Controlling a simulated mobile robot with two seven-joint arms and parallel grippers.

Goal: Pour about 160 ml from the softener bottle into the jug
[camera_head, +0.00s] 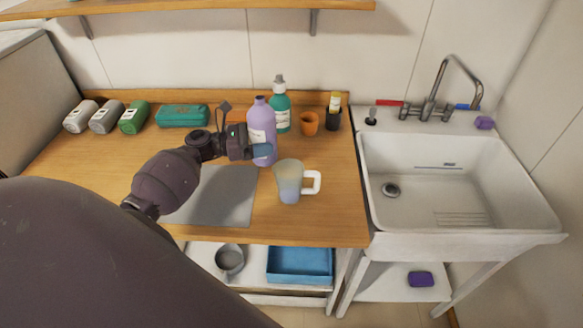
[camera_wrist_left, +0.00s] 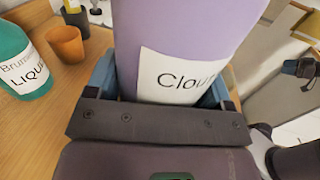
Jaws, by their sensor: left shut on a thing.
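The purple softener bottle (camera_head: 262,118) stands upright at the back of the wooden counter, its base apparently on the wood. My left gripper (camera_head: 262,151) is shut around its lower body; the blue fingers flank the bottle. In the left wrist view the bottle (camera_wrist_left: 185,35) fills the space between the fingers, its white label partly hidden by the gripper. The translucent jug (camera_head: 288,184) with a white handle stands upright just right and in front of the bottle, bluish in its lower part. A dark, blue-tipped part, seemingly my right gripper (camera_wrist_left: 300,68), shows at the wrist view's right edge.
A teal pump bottle (camera_head: 280,115), an orange cup (camera_head: 309,124) and a black holder (camera_head: 332,120) stand behind and right of the bottle. A grey mat (camera_head: 225,200) lies left of the jug. The sink (camera_head: 440,205) is to the right.

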